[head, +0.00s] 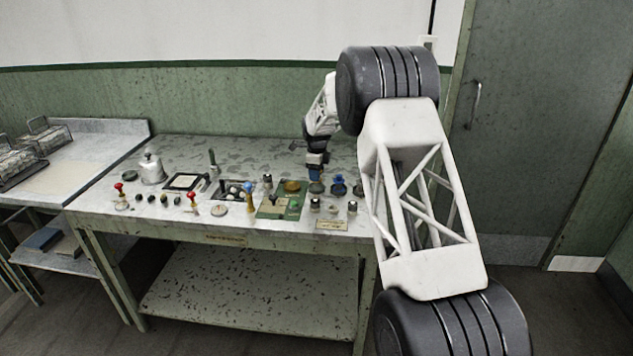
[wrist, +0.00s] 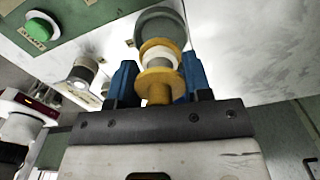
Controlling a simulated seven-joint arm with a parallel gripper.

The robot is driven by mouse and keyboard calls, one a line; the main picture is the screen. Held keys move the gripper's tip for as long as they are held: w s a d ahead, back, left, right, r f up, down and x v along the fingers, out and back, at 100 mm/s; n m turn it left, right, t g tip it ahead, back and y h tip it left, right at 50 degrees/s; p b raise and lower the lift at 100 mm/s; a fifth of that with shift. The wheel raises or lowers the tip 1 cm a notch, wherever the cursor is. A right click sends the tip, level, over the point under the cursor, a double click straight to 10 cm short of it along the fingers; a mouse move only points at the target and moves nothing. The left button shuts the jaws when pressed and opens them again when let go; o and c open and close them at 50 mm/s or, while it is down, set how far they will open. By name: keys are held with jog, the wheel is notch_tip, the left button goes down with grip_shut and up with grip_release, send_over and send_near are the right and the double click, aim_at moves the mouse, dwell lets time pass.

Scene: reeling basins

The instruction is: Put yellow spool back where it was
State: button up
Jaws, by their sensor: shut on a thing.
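My gripper (head: 316,172) is over the right part of the bench top, low among the small items. In the wrist view its blue fingers (wrist: 160,62) are shut on the yellow spool (wrist: 157,88), which has yellow flanges and a white middle. A round grey-green disc (wrist: 160,24) shows just beyond the spool's far end; I cannot tell whether they touch. In the head view the spool is too small and covered to make out.
The bench top (head: 185,150) carries several knobs, levers and small parts. A green panel (head: 268,209) with a green button (wrist: 38,30) lies left of my gripper. A blue-topped knob (head: 338,181) stands close to its right. The back of the bench is mostly clear.

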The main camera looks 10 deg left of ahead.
dwell(0.3)
jog(key=shift+f, duration=1.8)
jog(key=o, duration=1)
jog(key=shift+f, duration=0.1)
notch_tip(320, 180, up, 12)
jog(key=shift+r, duration=0.15)
